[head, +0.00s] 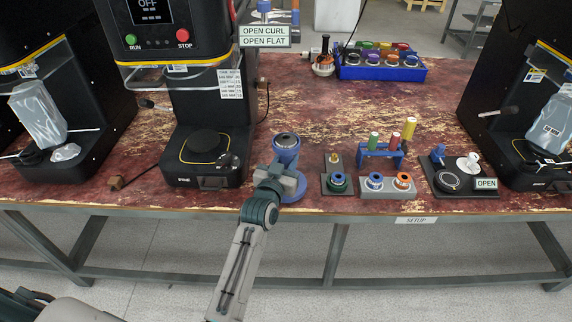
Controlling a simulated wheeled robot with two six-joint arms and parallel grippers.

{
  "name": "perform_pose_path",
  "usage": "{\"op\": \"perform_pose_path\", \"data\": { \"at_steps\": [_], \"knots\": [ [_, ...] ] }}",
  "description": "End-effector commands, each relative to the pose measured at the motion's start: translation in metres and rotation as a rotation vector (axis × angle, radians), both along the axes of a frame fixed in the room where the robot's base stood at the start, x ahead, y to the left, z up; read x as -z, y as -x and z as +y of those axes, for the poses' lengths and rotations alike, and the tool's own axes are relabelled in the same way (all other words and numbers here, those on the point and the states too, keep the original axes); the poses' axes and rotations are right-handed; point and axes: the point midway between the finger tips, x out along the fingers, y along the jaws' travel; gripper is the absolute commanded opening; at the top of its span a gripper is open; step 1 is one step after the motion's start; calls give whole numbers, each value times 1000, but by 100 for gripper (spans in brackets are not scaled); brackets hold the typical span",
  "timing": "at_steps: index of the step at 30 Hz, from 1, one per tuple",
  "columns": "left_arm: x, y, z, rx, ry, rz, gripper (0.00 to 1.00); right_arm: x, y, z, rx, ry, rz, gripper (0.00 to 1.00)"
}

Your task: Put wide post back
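No label in view marks a wide post, and I cannot tell for certain which thing it is. A blue rack (377,152) holds a green post (373,141), a red post (394,141) and a taller yellow post (409,128), all near upright. My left gripper (284,180) is at the front of the table, over the middle of a blue stand (287,157) with a metal top and round blue foot. The gripper hides the stand's waist; whether its fingers touch or close on it cannot be told. My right gripper is not in view.
A black plate (460,189) holds small parts. Black machines stand left (186,110) and right (545,110). A blue bin (378,73) is behind.

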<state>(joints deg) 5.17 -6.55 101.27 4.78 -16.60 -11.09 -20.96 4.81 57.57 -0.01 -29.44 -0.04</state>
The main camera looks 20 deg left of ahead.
Motion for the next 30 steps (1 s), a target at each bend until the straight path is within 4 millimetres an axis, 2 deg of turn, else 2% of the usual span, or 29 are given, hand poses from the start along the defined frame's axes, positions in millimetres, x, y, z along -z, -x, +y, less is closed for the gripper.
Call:
{"op": "perform_pose_path", "data": {
  "at_steps": [3,5,17,18,21,30],
  "knots": [
    [15,0,0,0,0,2,0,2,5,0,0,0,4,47],
    [18,0,0,-1,1,-1,0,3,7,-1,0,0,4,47],
    [23,1,0,-1,0,-2,0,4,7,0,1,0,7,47],
    [24,1,0,0,0,1,33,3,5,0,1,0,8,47],
    [24,1,0,0,0,1,52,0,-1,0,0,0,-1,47],
    [23,1,0,0,0,1,53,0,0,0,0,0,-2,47]
  ]
}}
